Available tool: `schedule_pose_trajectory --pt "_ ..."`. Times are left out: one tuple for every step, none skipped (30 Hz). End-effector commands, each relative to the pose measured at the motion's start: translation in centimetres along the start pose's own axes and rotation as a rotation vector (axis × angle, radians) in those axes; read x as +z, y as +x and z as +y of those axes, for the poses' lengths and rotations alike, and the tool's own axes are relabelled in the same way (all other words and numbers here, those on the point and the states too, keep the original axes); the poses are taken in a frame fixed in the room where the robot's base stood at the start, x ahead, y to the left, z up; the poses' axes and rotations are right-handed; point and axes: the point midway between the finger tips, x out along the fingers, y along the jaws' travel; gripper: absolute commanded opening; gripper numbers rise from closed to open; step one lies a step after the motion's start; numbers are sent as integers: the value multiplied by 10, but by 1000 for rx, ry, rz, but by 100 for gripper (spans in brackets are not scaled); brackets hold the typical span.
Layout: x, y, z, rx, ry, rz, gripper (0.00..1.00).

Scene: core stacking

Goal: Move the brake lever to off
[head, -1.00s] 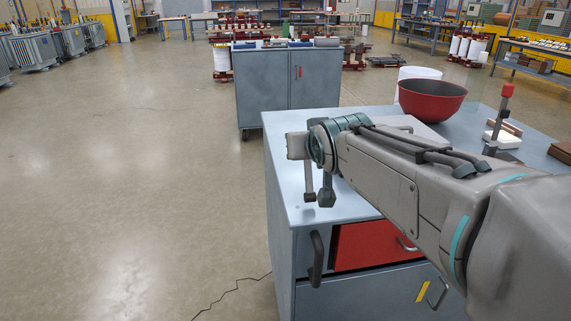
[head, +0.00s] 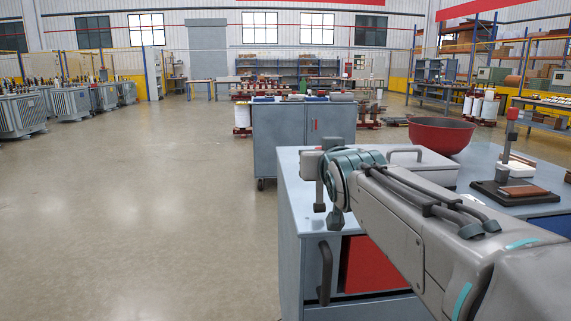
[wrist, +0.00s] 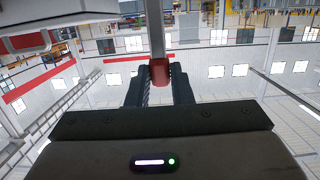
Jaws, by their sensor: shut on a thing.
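In the wrist view, my gripper (wrist: 160,85) is shut around a red grip (wrist: 159,72) at the end of a straight grey lever rod (wrist: 156,30). The dark fingers touch the grip on both sides. The rod runs out at the top edge, so its base is out of view. In the head view, the end of my arm is over the left edge of the workbench (head: 300,218); the hold on the grip does not show clearly there. No marking of the lever's position is readable.
On the bench stand a red bowl (head: 441,134), a grey lidded box (head: 412,165) and, at the right, a dark-based device with a red-tipped upright lever (head: 512,114), clear of my arm. A grey cabinet (head: 290,140) stands behind. The floor (head: 150,220) at left is open.

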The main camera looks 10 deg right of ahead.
Motion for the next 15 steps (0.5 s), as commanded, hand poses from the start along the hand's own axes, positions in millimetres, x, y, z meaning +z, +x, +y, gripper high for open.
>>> schedule_pose_trajectory --pt "0 0 0 1 0 1 0" --pt "0 0 0 0 0 2 0" --pt "0 0 0 0 0 2 0" --pt "0 0 0 0 0 2 0" --pt "0 0 0 0 0 1 0" --pt "0 0 0 0 0 1 0" --pt "0 0 0 0 1 1 0" --pt "0 0 0 -1 0 1 0" --pt "0 0 0 0 1 1 0" --pt "0 0 0 0 1 1 0" --pt "0 0 0 0 1 1 25" --pt "0 0 0 0 1 1 36" --pt "0 0 0 0 1 1 42" --pt "0 0 0 0 1 1 42" --pt "0 0 0 0 1 0 42"
